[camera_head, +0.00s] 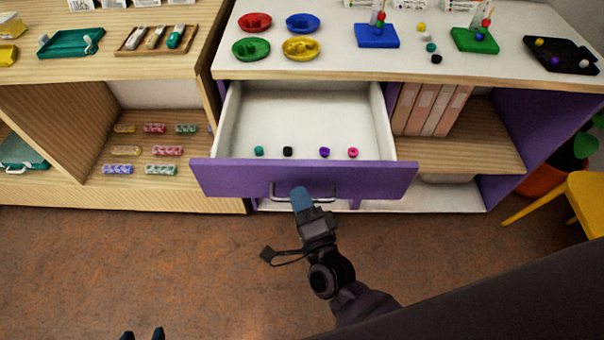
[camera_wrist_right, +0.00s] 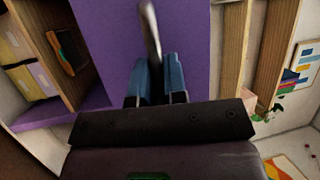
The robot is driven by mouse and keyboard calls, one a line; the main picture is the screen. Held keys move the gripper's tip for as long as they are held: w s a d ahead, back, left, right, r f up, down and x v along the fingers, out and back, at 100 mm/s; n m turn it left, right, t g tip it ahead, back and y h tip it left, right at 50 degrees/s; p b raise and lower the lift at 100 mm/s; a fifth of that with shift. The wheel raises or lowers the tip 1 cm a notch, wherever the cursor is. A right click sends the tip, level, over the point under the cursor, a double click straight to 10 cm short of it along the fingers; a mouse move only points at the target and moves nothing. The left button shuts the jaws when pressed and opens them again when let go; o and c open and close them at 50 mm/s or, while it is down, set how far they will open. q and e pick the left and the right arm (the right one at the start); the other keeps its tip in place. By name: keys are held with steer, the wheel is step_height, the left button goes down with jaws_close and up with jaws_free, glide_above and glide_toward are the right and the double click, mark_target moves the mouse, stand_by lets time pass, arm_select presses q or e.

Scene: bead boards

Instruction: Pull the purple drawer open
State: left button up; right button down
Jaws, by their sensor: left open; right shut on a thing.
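The purple drawer (camera_head: 240,178) stands pulled out of the cabinet, its white inside showing. Several small beads lie in a row inside it, among them a teal one (camera_head: 259,151) and a pink one (camera_head: 353,152). My right gripper (camera_head: 301,199) is at the metal handle (camera_head: 330,190) on the drawer front, shut on it. In the right wrist view the handle (camera_wrist_right: 150,35) runs between the blue fingers (camera_wrist_right: 158,80), against the purple front. My left gripper (camera_head: 142,335) is at the bottom edge, open and empty, only its dark fingertips showing.
On the white top stand colored dishes (camera_head: 301,48), a blue bead board (camera_head: 376,35) and a green bead board (camera_head: 474,40). A yellow chair (camera_head: 580,200) is at the right. The brown floor (camera_head: 130,260) in front is clear at the left.

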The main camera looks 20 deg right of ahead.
steer(key=shift+s+a, duration=0.2)
steer(key=shift+s, duration=0.45)
steer(key=shift+s+a, duration=0.15)
steer(key=shift+s, duration=0.5)
steer(key=c, duration=1.2)
jaws_free()
steer(key=v, duration=1.1)
steer(key=shift+w, duration=0.1)
